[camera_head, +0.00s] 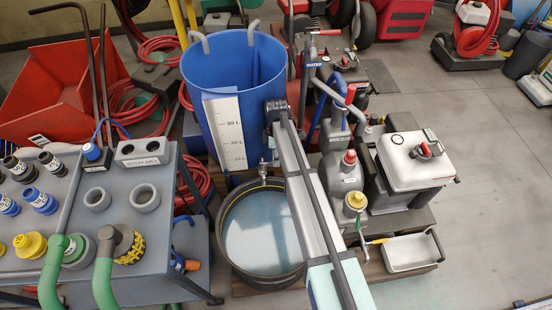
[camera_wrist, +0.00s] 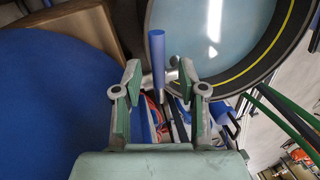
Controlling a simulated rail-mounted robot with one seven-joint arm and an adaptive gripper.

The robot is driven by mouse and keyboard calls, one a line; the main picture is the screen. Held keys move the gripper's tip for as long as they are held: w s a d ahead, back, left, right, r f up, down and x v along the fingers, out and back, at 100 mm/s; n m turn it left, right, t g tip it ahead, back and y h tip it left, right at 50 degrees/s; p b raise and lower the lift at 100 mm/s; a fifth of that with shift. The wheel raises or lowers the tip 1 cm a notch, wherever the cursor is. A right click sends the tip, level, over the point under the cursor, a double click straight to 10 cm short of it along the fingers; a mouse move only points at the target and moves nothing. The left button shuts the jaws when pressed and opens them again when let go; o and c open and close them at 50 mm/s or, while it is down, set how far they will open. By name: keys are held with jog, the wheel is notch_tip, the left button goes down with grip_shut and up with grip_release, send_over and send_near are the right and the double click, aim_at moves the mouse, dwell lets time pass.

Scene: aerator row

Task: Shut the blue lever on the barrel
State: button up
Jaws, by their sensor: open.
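The blue barrel (camera_head: 262,70) stands upright with a white litre scale on its front; its blue side (camera_wrist: 50,100) fills the left of the wrist view. A metal tap (camera_head: 263,171) sticks out low on its front, above a round basin. In the wrist view the blue lever (camera_wrist: 157,52) is a straight bar beside the metal tap (camera_wrist: 173,74). My gripper (camera_wrist: 160,72) is open, with one finger on each side of the lever in the picture; contact cannot be told. In the head view my arm hides the area right of the tap, and the fingers are not clear.
The black-rimmed basin (camera_head: 298,272) holds pale water under the tap; its rim (camera_wrist: 262,75) also shows in the wrist view. A grey bench (camera_head: 130,208) with fittings stands left. Grey canisters (camera_head: 340,176) and a white-topped box (camera_head: 408,170) stand right. Open floor lies farther right.

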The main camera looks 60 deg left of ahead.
notch_tip(320, 180, up, 9)
dwell(0.4)
jog(key=shift+f, duration=0.1)
jog(key=shift+c, duration=0.3)
